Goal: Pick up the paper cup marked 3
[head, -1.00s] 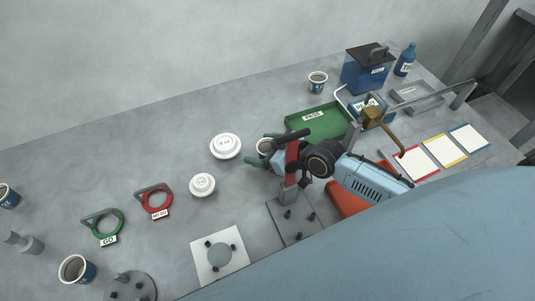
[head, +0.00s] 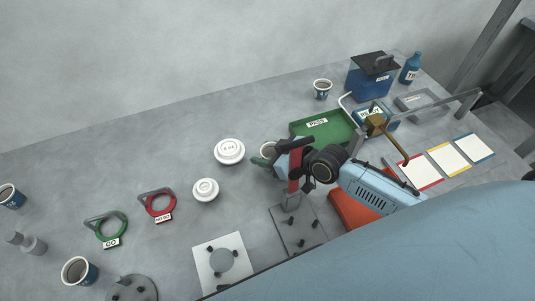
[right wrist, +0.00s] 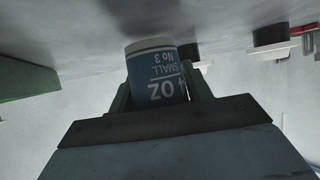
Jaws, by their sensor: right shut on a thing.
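The paper cup marked 3 (right wrist: 157,77) is white-rimmed with a blue band reading "4 OZ SMALL No 3"; it appears upside down in the right wrist view. My right gripper (right wrist: 158,98) is shut on it, a finger on each side. In the head view the cup's rim (head: 268,149) shows partly behind my right gripper (head: 268,160), and the rest of the cup is hidden. I cannot tell whether its base touches the table. My left gripper is not in view.
A green PASS tray (head: 338,133) lies just right of the held cup. White lids (head: 229,151) lie to its left. Other cups stand at the back (head: 322,89) and far left (head: 79,272). Green (head: 110,228) and red (head: 160,205) ring gauges lie at left.

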